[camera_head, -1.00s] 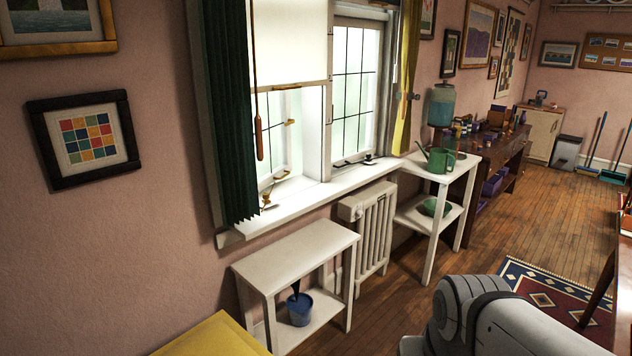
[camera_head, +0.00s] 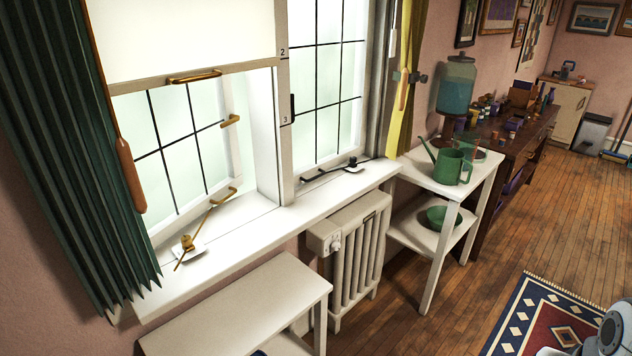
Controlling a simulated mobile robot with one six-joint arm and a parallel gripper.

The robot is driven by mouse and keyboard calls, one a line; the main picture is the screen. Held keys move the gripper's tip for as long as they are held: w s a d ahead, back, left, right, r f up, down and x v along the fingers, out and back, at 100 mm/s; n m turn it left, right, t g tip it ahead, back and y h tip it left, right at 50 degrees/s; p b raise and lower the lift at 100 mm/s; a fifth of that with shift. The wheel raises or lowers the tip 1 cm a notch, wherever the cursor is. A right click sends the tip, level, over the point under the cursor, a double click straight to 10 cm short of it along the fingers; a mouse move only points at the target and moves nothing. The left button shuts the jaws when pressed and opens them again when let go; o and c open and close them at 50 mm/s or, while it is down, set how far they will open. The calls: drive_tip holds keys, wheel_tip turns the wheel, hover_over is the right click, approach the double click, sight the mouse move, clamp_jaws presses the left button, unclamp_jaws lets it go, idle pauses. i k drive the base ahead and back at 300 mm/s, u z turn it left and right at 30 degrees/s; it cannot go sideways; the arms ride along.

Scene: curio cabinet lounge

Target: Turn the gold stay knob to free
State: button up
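The gold stay knob (camera_head: 187,242) stands on a small white plate on the sill below the left window. A thin gold stay bar (camera_head: 205,219) runs from near the knob up to a gold bracket on the left sash (camera_head: 188,150). That sash stands at an angle to its frame. The knob is small here, and I cannot tell its setting. My gripper is not in view; only a pale part of my arm shows at the bottom right corner.
A dark green curtain (camera_head: 75,150) and a hanging wooden pull (camera_head: 130,175) are left of the knob. A white table (camera_head: 240,310) stands below the sill (camera_head: 250,235). A radiator (camera_head: 355,245) and a white stand with a green watering can (camera_head: 447,165) are to the right.

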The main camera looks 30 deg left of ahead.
sight(187, 240)
drive_tip(key=u, duration=0.45)
drive_tip(key=i, duration=1.4)
drive_tip(key=u, duration=1.1)
drive_tip(key=i, duration=0.45)
drive_tip(key=u, duration=0.2)
drive_tip(key=k, duration=0.8)
drive_tip(key=u, duration=0.2)
drive_tip(key=i, duration=0.8)
drive_tip(key=z, duration=0.05)
